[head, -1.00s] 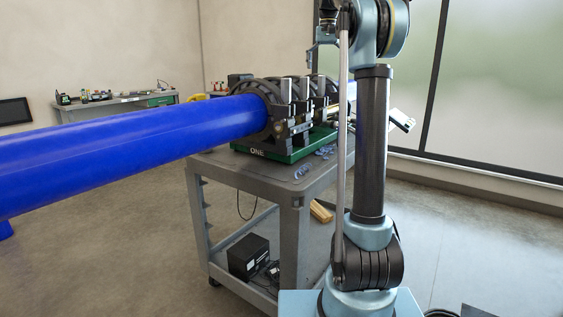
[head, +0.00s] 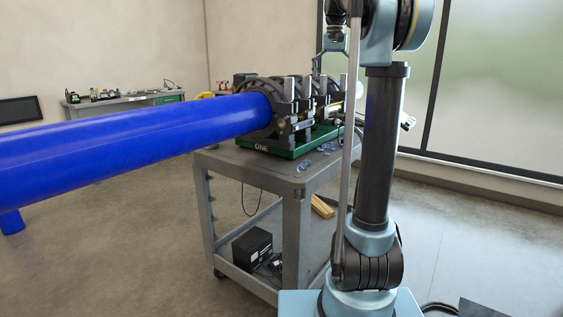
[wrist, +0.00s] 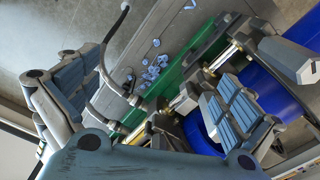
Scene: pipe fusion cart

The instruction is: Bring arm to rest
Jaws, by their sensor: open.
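My gripper (wrist: 150,95) is open and empty in the wrist view, its blue-padded fingers spread wide to left and right. It is over the pipe fusion machine, whose green base (wrist: 172,82) and metal rods show between and behind the fingers. The right finger overlaps the blue pipe (wrist: 275,88) in the picture; I cannot tell the gap. In the head view my arm stands upright at right, and its wrist end hangs near the fusion machine (head: 262,120). The fingers are not clear there.
The long blue pipe (head: 120,150) runs left from the machine, across the room. The grey cart (head: 295,185) carries the machine, with blue shavings (head: 305,164) on its top. A black box (head: 252,247) sits on the lower shelf. A workbench (head: 125,106) stands far behind.

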